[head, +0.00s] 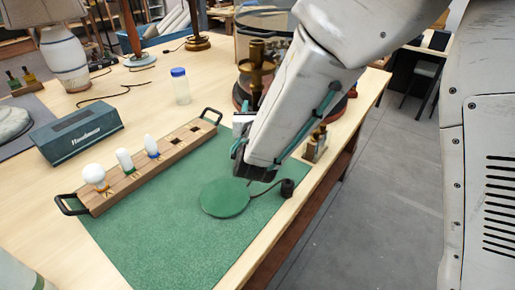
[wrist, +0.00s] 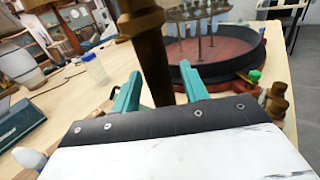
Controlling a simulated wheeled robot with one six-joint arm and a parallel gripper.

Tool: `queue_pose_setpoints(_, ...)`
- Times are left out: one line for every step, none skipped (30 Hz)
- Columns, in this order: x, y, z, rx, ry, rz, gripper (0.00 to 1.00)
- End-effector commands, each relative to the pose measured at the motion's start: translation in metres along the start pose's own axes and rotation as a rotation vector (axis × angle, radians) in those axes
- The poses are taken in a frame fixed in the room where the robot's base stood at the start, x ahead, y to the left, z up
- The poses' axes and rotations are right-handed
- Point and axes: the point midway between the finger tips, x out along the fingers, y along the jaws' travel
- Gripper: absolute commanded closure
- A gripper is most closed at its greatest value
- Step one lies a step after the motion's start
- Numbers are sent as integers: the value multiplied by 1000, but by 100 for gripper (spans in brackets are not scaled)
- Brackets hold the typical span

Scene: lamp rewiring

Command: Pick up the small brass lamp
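The small brass lamp (head: 257,68) shows above my forearm in the head view as an upright brass stem with a cup-like collar. Its lower part and foot are hidden behind my arm. In the wrist view its stem (wrist: 150,50) comes down, slightly tilted, between the teal fingers of my gripper (wrist: 160,88). A gap shows on each side of the stem, so the fingers look open around it. The lowest part of the stem is hidden by the gripper's dark edge. In the head view my gripper's dark body is low over the green mat (head: 150,240).
A green disc (head: 225,198) and a black plug (head: 287,187) on a cord lie near my gripper. A wooden bulb rack (head: 135,180) stands left, beside a teal box (head: 77,133). A round dark-red tray (wrist: 262,52) is behind the lamp. Small brass-topped bottles (head: 316,145) stand right, near the table edge.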

Motion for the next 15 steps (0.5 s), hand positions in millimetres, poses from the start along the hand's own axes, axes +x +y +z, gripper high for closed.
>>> queue_pose_setpoints(0,0,0,0,0,0,71)
queue_pose_setpoints(0,0,0,0,0,0,80)
queue_pose_setpoints(0,0,0,0,0,0,91)
queue_pose_setpoints(0,0,0,0,0,0,99)
queue_pose_setpoints(0,0,0,0,0,0,100)
queue_pose_setpoints(0,0,0,0,0,0,100)
queue_pose_setpoints(0,0,0,0,0,0,100)
queue_pose_setpoints(0,0,0,0,0,0,100)
queue_pose_setpoints(0,0,0,0,0,0,100)
queue_pose_setpoints(0,0,0,0,0,0,100)
queue_pose_setpoints(0,0,0,0,0,0,100)
queue_pose_setpoints(0,0,0,0,0,0,100)
queue_pose_setpoints(0,0,0,0,0,0,100)
queue_pose_setpoints(0,0,0,0,0,0,100)
queue_pose_setpoints(0,0,0,0,0,0,100)
